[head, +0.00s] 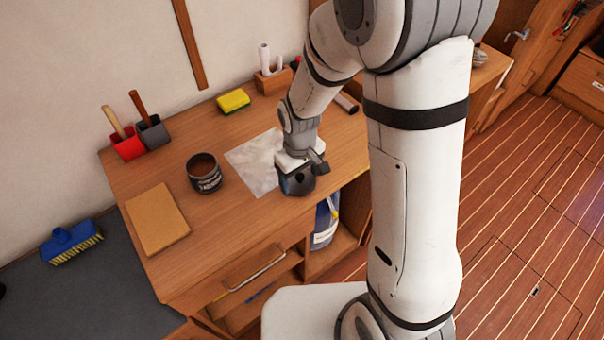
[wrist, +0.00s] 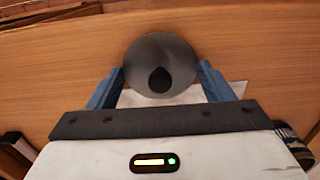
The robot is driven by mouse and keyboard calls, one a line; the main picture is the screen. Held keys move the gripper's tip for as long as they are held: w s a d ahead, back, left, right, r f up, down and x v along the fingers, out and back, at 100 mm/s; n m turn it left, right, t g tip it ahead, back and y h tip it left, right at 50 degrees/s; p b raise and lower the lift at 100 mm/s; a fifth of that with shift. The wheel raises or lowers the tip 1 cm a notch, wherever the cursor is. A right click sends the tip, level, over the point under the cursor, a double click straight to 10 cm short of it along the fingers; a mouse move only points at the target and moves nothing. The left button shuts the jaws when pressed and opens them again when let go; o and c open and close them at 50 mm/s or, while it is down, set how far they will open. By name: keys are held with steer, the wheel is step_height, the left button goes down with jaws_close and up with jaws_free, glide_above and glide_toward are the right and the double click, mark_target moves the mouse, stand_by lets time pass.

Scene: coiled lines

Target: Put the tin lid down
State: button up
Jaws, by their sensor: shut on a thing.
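My gripper (head: 297,182) is over the front right part of the wooden workbench (head: 235,225), at the near corner of a pale sheet. In the wrist view my gripper (wrist: 161,78) has its two blue fingers on either side of the round grey tin lid (wrist: 165,50) and is shut on it. A dark patch shows on the lid's near part. I cannot tell whether the lid touches the bench. The open dark tin (head: 206,184), with brown contents, stands upright left of the sheet, apart from my gripper.
The pale sheet (head: 252,158) lies flat on the bench. A tan board (head: 157,219), red and grey holders with handled tools (head: 127,145), a yellow sponge (head: 233,101) and a wooden block rack (head: 273,80) stand around. Bare bench lies between tin and front edge.

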mark_target(300, 176)
steer(key=o, duration=1)
steer(key=shift+f, duration=0.1)
steer(key=shift+c, duration=0.2)
step_height(300, 176, up, 13)
steer(key=s+d+r+m+t, duration=0.3)
steer(key=s+d+r+m, duration=0.3)
steer(key=s+d, duration=0.6)
steer(key=shift+s+d+r+m+p, duration=0.25)
steer(key=shift+d+r+m+p, duration=0.2)
steer(key=shift+r, duration=0.25)
